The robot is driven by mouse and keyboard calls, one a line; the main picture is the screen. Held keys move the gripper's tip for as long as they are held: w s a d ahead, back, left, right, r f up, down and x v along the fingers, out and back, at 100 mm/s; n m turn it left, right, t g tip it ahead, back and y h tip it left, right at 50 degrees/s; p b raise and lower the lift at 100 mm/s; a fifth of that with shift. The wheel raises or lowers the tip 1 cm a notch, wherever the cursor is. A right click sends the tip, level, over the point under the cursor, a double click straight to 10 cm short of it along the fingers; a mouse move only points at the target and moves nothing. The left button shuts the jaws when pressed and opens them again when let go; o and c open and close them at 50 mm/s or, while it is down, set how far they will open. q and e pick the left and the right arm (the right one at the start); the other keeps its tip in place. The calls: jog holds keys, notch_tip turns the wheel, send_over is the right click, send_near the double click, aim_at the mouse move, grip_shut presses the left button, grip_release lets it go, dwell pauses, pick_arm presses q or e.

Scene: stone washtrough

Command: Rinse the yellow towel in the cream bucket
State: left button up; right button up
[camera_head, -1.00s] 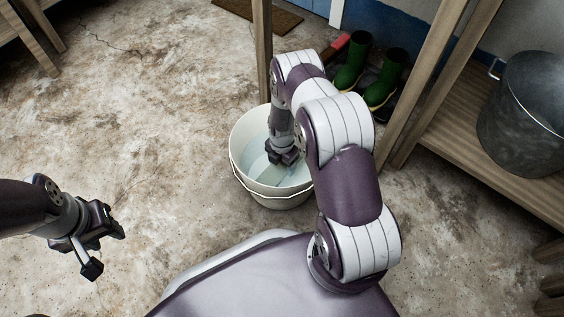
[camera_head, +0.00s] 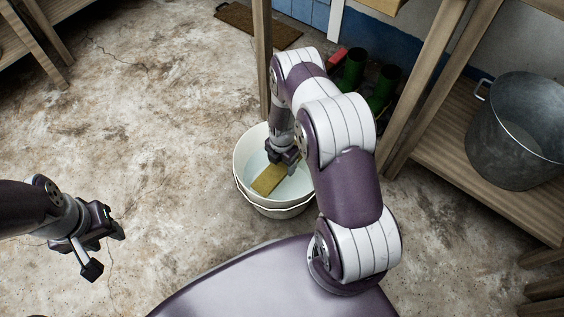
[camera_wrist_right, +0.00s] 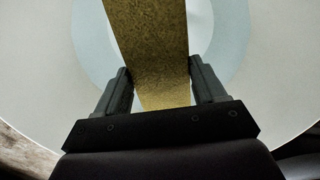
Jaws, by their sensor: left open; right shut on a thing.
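The cream bucket (camera_head: 240,183) stands on the floor with water in it. The yellow towel (camera_head: 268,180) shows as a flat, dull yellow strip inside the bucket. My left gripper (camera_head: 106,252) is open and empty above the bare floor, left of the bucket.
A grey metal bucket (camera_head: 500,150) stands on a wooden shelf (camera_head: 450,160) at the right. A brown mat (camera_head: 258,25) lies at the back. The floor left of the bucket is clear.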

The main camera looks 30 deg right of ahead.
notch_tip(320, 180, up, 11)
jog(key=p, duration=0.9)
jog(key=shift+r, duration=0.2)
dwell(6.4)
